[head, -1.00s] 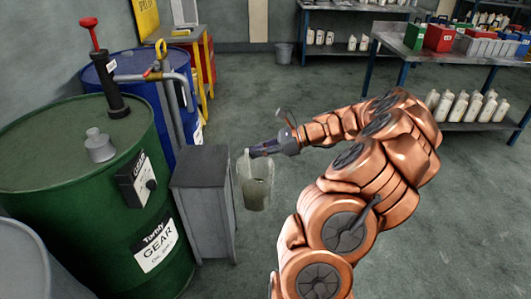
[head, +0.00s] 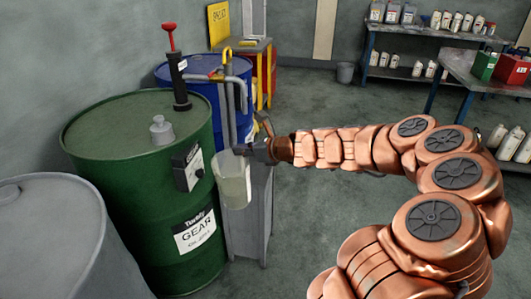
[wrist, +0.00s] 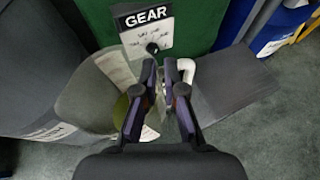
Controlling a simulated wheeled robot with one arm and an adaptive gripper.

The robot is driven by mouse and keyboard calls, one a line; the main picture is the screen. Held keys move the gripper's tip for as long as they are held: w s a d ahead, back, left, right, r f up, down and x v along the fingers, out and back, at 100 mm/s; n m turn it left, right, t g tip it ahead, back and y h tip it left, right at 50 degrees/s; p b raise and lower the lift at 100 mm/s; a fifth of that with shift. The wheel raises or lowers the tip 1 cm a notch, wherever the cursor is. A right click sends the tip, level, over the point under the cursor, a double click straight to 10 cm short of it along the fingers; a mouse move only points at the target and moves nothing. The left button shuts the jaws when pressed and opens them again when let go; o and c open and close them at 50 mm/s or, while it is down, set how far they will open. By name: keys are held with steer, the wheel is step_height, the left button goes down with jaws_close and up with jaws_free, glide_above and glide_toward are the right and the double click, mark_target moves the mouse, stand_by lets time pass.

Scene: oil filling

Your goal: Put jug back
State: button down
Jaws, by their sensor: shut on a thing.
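The jug (head: 233,182) is a translucent, pale container. It hangs upright in the air in the head view, in front of the green drum and the grey stand. My gripper (head: 246,152) is shut on the jug at its upper right side. In the wrist view my fingers (wrist: 160,68) close by a pale handle part, and the see-through jug body (wrist: 92,92) spreads to the left. The grey stand (head: 262,215) is partly hidden behind the jug and my gripper. Its flat top (wrist: 240,82) looks bare where it shows in the wrist view.
A grey drum (head: 50,230) is at lower left. A blue drum (head: 205,100) with a pump pipe stands behind.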

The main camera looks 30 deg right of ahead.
steer(key=w+a+r+m+h, duration=0.1)
steer(key=a, duration=0.4)
steer(key=w+a+r+m+h, duration=0.1)
steer(key=w+a+r, duration=0.1)
steer(key=a, duration=0.3)
steer(key=shift+w+a+t, duration=0.3)
steer(key=shift+t, duration=0.1)
steer(key=shift+d, duration=0.1)
